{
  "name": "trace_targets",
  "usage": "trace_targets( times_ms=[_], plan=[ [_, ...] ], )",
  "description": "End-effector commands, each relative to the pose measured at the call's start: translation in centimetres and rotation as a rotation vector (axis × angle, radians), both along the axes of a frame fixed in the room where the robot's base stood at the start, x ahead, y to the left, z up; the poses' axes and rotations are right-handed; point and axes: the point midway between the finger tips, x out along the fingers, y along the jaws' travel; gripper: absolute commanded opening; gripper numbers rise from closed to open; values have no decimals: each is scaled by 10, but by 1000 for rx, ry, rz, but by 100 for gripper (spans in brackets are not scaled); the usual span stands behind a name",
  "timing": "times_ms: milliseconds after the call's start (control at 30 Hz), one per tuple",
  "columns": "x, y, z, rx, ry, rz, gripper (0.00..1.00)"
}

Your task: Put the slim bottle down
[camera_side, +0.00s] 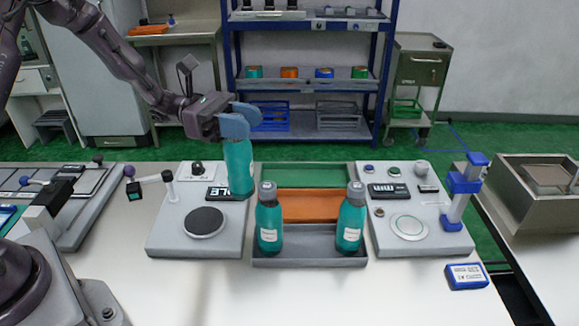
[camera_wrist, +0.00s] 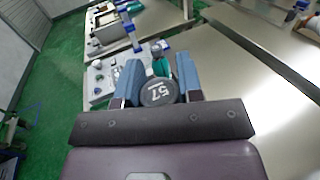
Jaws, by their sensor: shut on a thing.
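My gripper (camera_side: 241,121) is shut on the slim bottle (camera_side: 238,168), a teal bottle hanging nearly upright in the air. In the side view the blue fingers hide its top, and no label shows on the side facing the camera. It is above the back right of the left grey station, up and left of the grey tray (camera_side: 310,259). In the wrist view its dark round cap marked 57 (camera_wrist: 160,92) sits between the blue fingers. Two teal bottles with grey caps and white labels stand in the grey tray, one at its left (camera_side: 269,224) and one at its right (camera_side: 350,226).
The left station has a dark round pad (camera_side: 204,222), a post and a display. An orange tray (camera_side: 310,205) and a green tray (camera_side: 317,175) lie behind the grey one. The right station has a ringed pad (camera_side: 409,227) and a blue-clamped column (camera_side: 464,187).

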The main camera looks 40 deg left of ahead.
Motion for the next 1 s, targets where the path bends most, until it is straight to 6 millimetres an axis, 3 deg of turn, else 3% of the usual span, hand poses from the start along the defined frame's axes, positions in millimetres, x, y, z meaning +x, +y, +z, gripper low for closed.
trace_targets(
  times_ms=[167, 400, 567, 833, 1000],
  plan=[
    [45, -4, -21, -1, -2, -4, 0],
    [77, -5, -62, -1, 1, -3, 0],
    [85, -5, -72, -1, 0, -1, 0],
    [90, -5, -105, -1, 1, -1, 0],
    [90, -5, -107, 0, -2, 0, 0]
  ],
)
